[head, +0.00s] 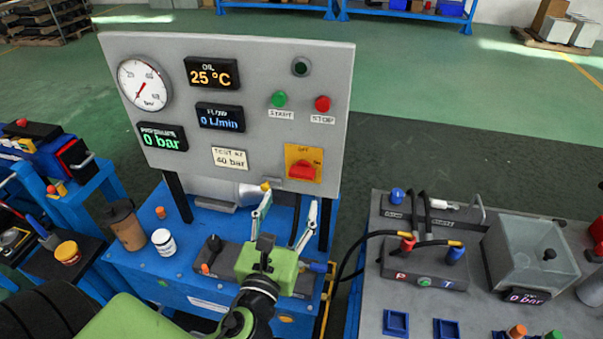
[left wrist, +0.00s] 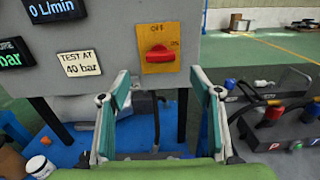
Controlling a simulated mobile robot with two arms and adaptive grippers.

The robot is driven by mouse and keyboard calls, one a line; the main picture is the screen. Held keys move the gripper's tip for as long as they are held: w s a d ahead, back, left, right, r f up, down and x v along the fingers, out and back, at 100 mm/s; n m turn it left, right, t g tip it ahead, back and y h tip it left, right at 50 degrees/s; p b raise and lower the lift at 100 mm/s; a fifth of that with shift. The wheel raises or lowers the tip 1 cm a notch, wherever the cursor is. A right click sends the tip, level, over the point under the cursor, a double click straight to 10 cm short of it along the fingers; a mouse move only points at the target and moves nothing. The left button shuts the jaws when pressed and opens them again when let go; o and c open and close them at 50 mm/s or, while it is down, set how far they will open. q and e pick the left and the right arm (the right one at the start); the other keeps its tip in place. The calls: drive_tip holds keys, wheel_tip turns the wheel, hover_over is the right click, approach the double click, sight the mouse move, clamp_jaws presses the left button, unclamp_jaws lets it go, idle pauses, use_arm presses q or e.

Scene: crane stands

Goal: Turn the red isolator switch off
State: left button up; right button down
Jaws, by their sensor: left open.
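The red isolator switch (head: 301,172) sits on a yellow plate (head: 291,155) at the lower right of the grey panel. Its knob lies horizontally; the plate has a mark above it and one to its right. The knob also shows in the left wrist view (left wrist: 159,52), beyond the fingers. My left gripper (head: 289,197) is open and empty, below and in front of the switch. In the left wrist view its two teal-padded fingers (left wrist: 160,80) stand wide apart, with the knob between them in the picture and not touched. My right gripper is not in view.
The panel (head: 265,50) carries a gauge, displays, a green start button (head: 279,99) and a red stop button (head: 322,103). A brown cup (head: 125,225) and white jar (head: 164,242) stand on the blue bench. A grey bench (head: 385,290) with hoses is at right.

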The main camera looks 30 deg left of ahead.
sight(301, 176)
use_arm(q)
drive_tip(key=p+x, duration=0.2)
drive_tip(key=x, duration=0.8)
drive_tip(key=shift+d, duration=0.1)
drive_tip(key=shift+s, duration=0.1)
drive_tip(key=shift+c, duration=0.3)
drive_tip(key=c, duration=1)
